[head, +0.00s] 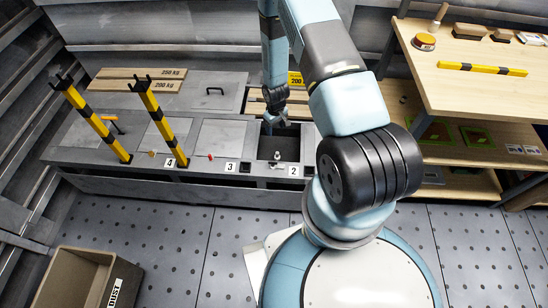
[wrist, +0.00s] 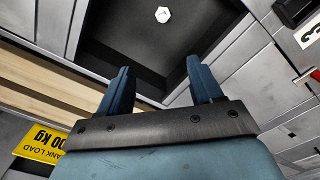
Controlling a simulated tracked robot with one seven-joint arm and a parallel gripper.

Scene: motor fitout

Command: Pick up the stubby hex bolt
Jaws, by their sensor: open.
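The stubby hex bolt (wrist: 163,15) is a small pale hex-headed piece on the floor of a dark open recess (wrist: 120,50), at the top of the wrist view. In the head view the bolt (head: 277,156) shows as a small light spot inside the open recess (head: 290,142) behind the number 2 label. My gripper (wrist: 160,85) is open and empty, its two blue fingers well apart. In the head view my gripper (head: 275,124) is over the back part of the recess, apart from the bolt.
The grey bench (head: 219,137) has closed panels left of the recess and black-and-yellow posts (head: 97,123) farther left. A red piece (head: 210,156) lies near the front edge. A wooden table (head: 480,85) stands at right. A dust bin (head: 80,280) is on the floor.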

